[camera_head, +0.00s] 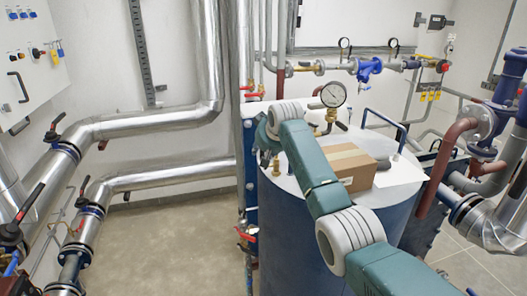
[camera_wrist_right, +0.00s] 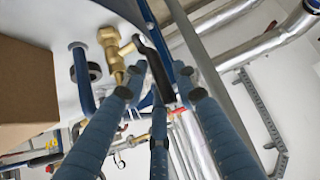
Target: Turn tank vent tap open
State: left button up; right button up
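In the right wrist view, a brass tap (camera_wrist_right: 111,52) with a long black lever (camera_wrist_right: 153,58) stands at the edge of the tank top. My right gripper (camera_wrist_right: 158,82) reaches toward it, with its blue-grey fingers spread and the black lever between them. I cannot tell whether a finger touches the lever. My left gripper is not in view.
A cardboard box (camera_head: 343,165) sits on the tank top, close to my right forearm; it also fills the left of the wrist view (camera_wrist_right: 25,90). A pressure gauge (camera_head: 333,95) on brass fittings stands behind it. Pipes surround the tank; the floor at left is clear.

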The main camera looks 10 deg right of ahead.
jog(key=v, duration=1.2)
jog(key=shift+f, duration=0.1)
